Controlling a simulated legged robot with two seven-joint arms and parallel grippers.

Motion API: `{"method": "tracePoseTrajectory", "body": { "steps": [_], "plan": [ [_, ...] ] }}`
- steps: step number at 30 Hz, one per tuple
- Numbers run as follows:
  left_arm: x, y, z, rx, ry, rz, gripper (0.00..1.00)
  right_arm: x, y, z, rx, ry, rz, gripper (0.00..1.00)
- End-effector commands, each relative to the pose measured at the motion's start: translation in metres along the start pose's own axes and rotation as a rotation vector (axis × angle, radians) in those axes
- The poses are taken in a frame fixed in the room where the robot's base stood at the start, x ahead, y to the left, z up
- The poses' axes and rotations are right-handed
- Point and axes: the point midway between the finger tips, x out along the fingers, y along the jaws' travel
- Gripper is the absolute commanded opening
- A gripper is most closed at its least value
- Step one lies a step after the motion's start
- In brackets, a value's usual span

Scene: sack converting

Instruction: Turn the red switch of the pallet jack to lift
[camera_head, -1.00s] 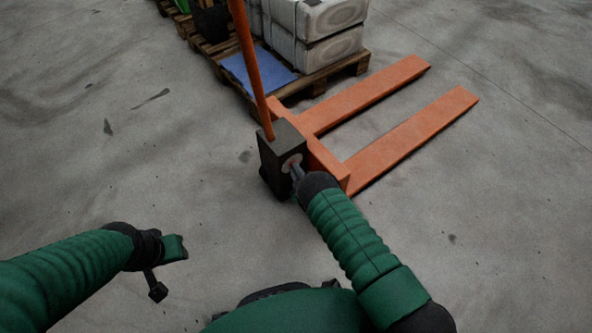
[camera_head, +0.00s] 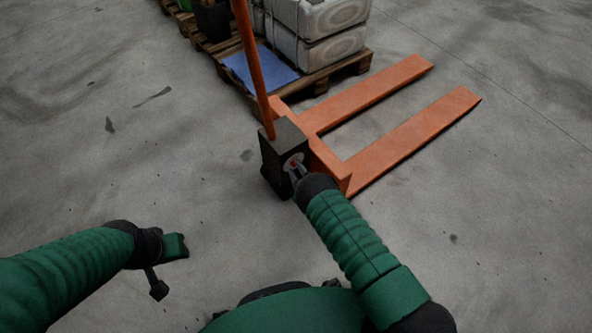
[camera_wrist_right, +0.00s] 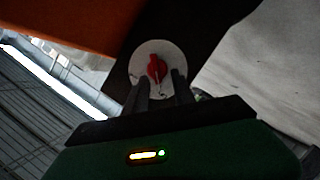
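The red switch (camera_wrist_right: 157,68) sits on a round pale plate (camera_wrist_right: 172,52) on the dark housing of the pallet jack (camera_head: 281,142). In the head view, a bit of the red switch (camera_head: 294,164) shows at my right gripper (camera_head: 297,170). In the right wrist view, my right gripper (camera_wrist_right: 161,88) is open. Its two dark fingers are spread apart, with the switch between and just beyond their tips; I cannot tell whether they touch it.
The jack's orange handle (camera_head: 253,67) rises from the housing. Its two orange forks (camera_head: 420,137) stretch to the upper right. Behind stands a wooden pallet (camera_head: 318,78) with pale stacked sacks (camera_head: 329,42) and a blue sheet (camera_head: 259,70). The floor on the left is clear.

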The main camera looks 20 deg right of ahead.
Motion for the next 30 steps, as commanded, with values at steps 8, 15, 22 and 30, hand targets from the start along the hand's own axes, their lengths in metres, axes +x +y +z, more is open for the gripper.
{"method": "tracePoseTrajectory", "body": {
  "steps": [8,15,22,30],
  "plan": [
    [-0.015,0.0,-0.003,0.0,0.0,0.0,0.36,-0.019,0.004,-0.002,0.0,-0.003,-0.001,0.31],
    [-0.05,0.0,-0.012,0.0,0.0,0.0,0.36,-0.088,0.004,-0.004,-0.001,-0.005,-0.004,0.31],
    [-0.072,0.0,-0.017,0.0,0.0,0.0,0.36,-0.147,0.002,-0.002,-0.001,-0.004,-0.004,0.31],
    [-0.076,0.0,-0.018,0.0,0.0,0.0,0.36,-0.169,-0.001,0.001,0.0,-0.001,-0.001,0.31]
  ]
}}
